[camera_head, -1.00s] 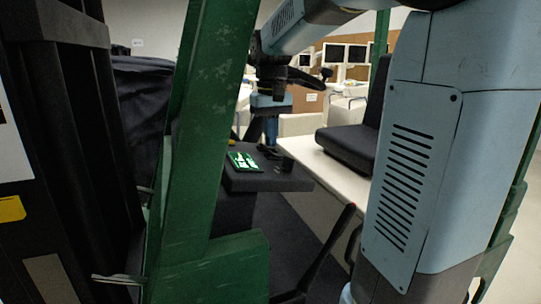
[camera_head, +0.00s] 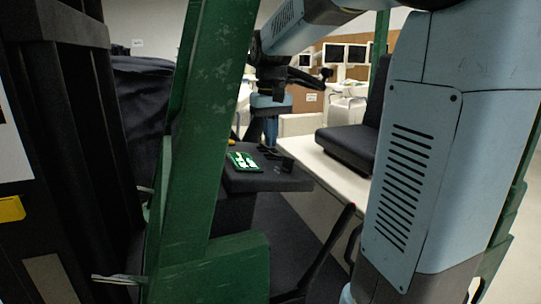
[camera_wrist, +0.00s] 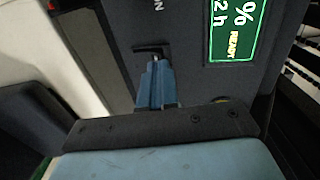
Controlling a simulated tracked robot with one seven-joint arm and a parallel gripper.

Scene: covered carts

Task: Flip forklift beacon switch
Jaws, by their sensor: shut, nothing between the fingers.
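The forklift's dark console (camera_head: 262,182) carries a lit green display (camera_head: 244,161), which shows at the upper right of the wrist view (camera_wrist: 236,28) with the word READY. A small black switch-like part (camera_wrist: 150,47) sits on the console left of the display, below lettering that ends in N. My gripper (camera_wrist: 154,68) is shut and empty, its blue fingertips right at this black part. I cannot tell whether they touch it or whether it is the beacon switch. In the head view my gripper (camera_head: 271,142) points down over the back of the console.
A green post (camera_head: 205,130) stands close in front, left of the console. A black seat (camera_head: 350,145) on a pale base (camera_head: 325,168) lies to the right. A yellow round part (camera_wrist: 221,99) shows beside my gripper.

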